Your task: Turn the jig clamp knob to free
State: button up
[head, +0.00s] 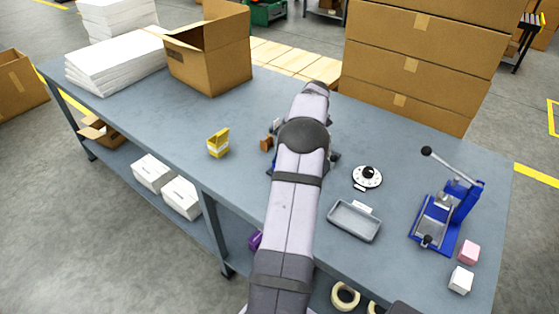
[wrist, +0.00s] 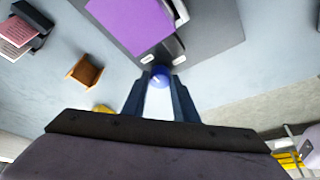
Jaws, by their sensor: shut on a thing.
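In the wrist view my gripper (wrist: 160,86) is shut on a small blue round knob (wrist: 160,71), one finger on either side. A pale mark shows on the knob, but its setting is too small to read. The knob sits at the near edge of a dark grey jig plate (wrist: 217,32). A flat purple piece (wrist: 130,20) lies on the plate, with small metal and black clamp parts (wrist: 178,45) beside the knob. In the head view my arm hides the gripper, the knob and most of the jig.
On the bench (head: 190,185) are a yellow box (head: 218,143), a brown block (head: 266,144), a black-and-white dial (head: 368,176), a grey tray (head: 354,221) and a blue lever press (head: 447,215). An open carton (head: 210,62) and paper stacks (head: 115,62) stand at far left.

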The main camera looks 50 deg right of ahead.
jog(key=o, duration=1)
jog(key=shift+v, duration=3.75)
jog(key=shift+f, duration=0.1)
